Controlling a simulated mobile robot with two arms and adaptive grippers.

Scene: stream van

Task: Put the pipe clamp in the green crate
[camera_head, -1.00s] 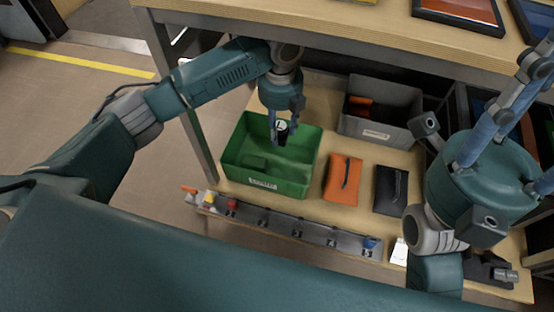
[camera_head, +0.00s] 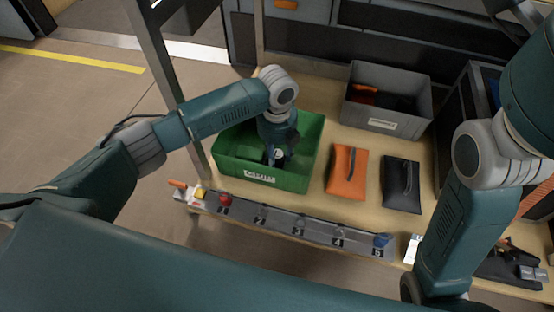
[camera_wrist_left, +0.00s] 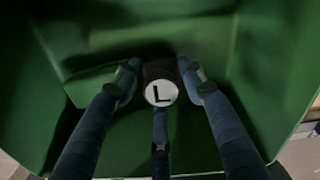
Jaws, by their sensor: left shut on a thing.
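My left gripper (camera_head: 276,160) reaches down inside the green crate (camera_head: 235,170). It is shut on a dark, short thing with a white round face marked L, which I take to be the pipe clamp (camera_wrist_left: 160,93). In the left wrist view, the blue fingers (camera_wrist_left: 163,85) close around it, and the crate's green walls and floor surround them. I cannot tell whether the clamp touches the crate floor. A green block-like shape (camera_wrist_left: 100,82) lies left of the fingers. My right arm rises at the right of the head view; its fingers are out of view.
A grey bin (camera_head: 388,98) with dark and orange things stands behind to the right. An orange pouch (camera_head: 347,174) and a black pouch (camera_head: 401,184) lie right of the crate. A numbered rack (camera_head: 290,222) runs along the front edge.

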